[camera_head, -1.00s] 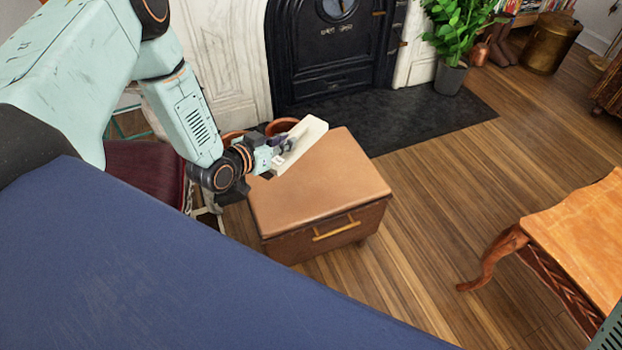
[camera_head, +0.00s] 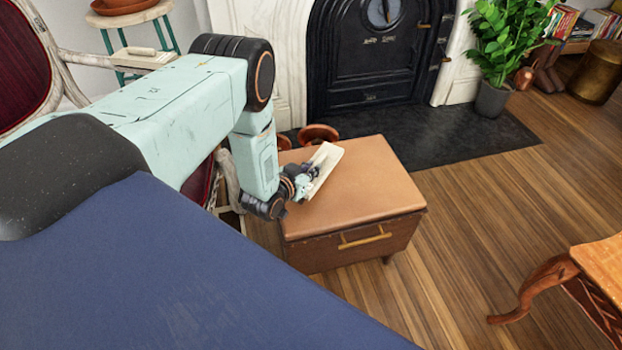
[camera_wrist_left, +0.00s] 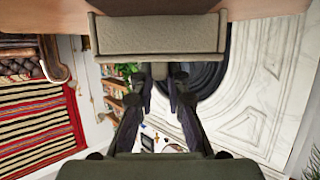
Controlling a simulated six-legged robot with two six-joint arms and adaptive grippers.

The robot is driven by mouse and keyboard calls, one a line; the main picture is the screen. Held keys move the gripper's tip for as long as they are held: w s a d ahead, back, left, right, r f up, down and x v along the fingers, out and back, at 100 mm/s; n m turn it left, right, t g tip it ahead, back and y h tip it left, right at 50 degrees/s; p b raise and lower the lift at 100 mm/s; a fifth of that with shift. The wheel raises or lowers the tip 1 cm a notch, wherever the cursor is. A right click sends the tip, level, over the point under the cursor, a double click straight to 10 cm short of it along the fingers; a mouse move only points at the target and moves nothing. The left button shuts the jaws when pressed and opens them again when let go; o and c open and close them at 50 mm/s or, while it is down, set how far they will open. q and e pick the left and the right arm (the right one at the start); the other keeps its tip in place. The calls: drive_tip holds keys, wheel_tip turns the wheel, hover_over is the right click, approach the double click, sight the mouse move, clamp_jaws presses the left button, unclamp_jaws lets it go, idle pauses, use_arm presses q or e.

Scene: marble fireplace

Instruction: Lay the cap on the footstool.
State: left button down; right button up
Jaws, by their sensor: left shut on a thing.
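The cap (camera_head: 325,166) is a pale cream, flat, oblong piece, held tilted at the footstool's back left part in the head view. The footstool (camera_head: 372,190) is a box with a tan leather top and a front drawer with a wooden handle. My left gripper (camera_head: 309,174) is shut on the cap, low over the footstool's left side. In the left wrist view the cap (camera_wrist_left: 160,33) spans the top, beyond the fingers, with a tan band, probably the footstool top, behind it. I cannot tell whether the cap touches the leather. My right gripper is not in view.
Terracotta pots (camera_head: 318,134) stand behind the footstool, near the black fireplace (camera_head: 367,60). A wooden table (camera_head: 602,262) is at the right. Bare floor (camera_head: 470,210) lies between.

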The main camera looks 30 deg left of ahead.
use_arm(q)
wheel_tip(320, 180, down, 3)
drive_tip(key=shift+f+b, duration=0.1)
drive_tip(key=shift+b, duration=0.5)
drive_tip(key=shift+r, duration=0.2)
drive_tip(key=shift+f, duration=0.1)
drive_tip(key=c, duration=1.8)
unclamp_jaws()
drive_tip(key=shift+f, duration=0.1)
drive_tip(key=o, duration=0.5)
drive_tip(key=shift+c, duration=0.2)
